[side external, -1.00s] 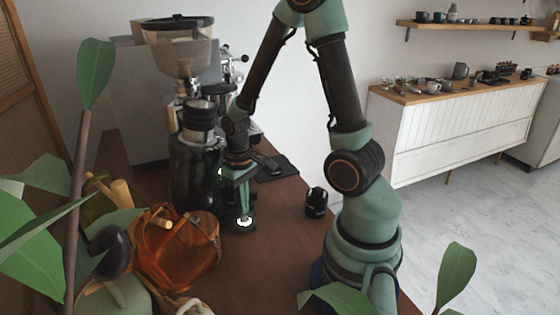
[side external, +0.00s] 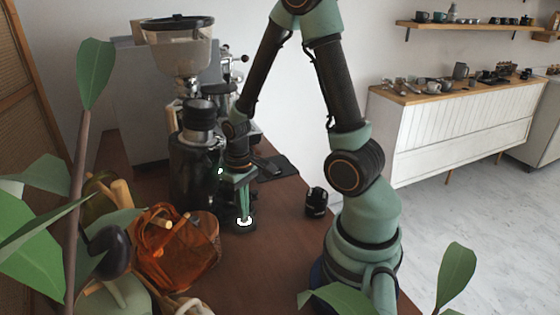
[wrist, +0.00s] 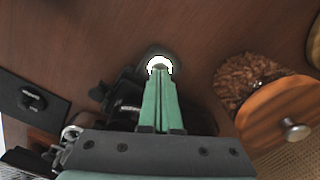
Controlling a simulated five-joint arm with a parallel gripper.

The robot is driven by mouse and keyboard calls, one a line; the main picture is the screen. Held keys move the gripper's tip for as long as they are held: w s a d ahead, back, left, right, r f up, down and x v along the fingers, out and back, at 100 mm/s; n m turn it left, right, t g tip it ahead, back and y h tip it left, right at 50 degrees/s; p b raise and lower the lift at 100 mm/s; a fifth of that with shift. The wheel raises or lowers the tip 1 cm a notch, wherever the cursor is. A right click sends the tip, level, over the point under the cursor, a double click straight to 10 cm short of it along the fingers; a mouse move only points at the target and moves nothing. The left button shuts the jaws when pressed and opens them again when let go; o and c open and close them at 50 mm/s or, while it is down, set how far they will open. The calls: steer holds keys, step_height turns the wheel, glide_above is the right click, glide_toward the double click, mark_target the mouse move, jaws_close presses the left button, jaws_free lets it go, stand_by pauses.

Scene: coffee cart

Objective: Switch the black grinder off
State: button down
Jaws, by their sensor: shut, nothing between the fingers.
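The black grinder (side external: 192,172) stands upright on the brown counter, left of my gripper in the side view. A round dark part (side external: 238,231) with a glowing white ring (side external: 244,222) sits low at its front. The lit ring also shows in the wrist view (wrist: 159,62). My gripper (side external: 244,214) points down with its green fingers together and empty. The fingertips are right at the ring and cover part of it. I cannot tell whether they touch it.
An orange glass vessel (side external: 165,262) stands close at the left front. A small black object (side external: 316,202) stands to the right on the counter. A wood-lidded jar (wrist: 284,112) shows in the wrist view. Plant leaves (side external: 96,74) hang in the foreground.

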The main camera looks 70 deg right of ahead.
steer(key=shift+f, duration=0.55)
stand_by(0.9)
steer(key=shift+r, duration=2.8)
steer(key=shift+w+a+r, duration=0.15)
steer(key=shift+r, duration=0.2)
steer(key=a+r+n+t, duration=0.3)
steer(key=a+r, duration=0.6)
steer(key=r, duration=0.7)
steer(key=t, duration=0.2)
steer(key=shift+s+a+t, duration=0.15)
steer(key=shift+s+t, duration=0.15)
steer(key=shift+s, duration=0.1)
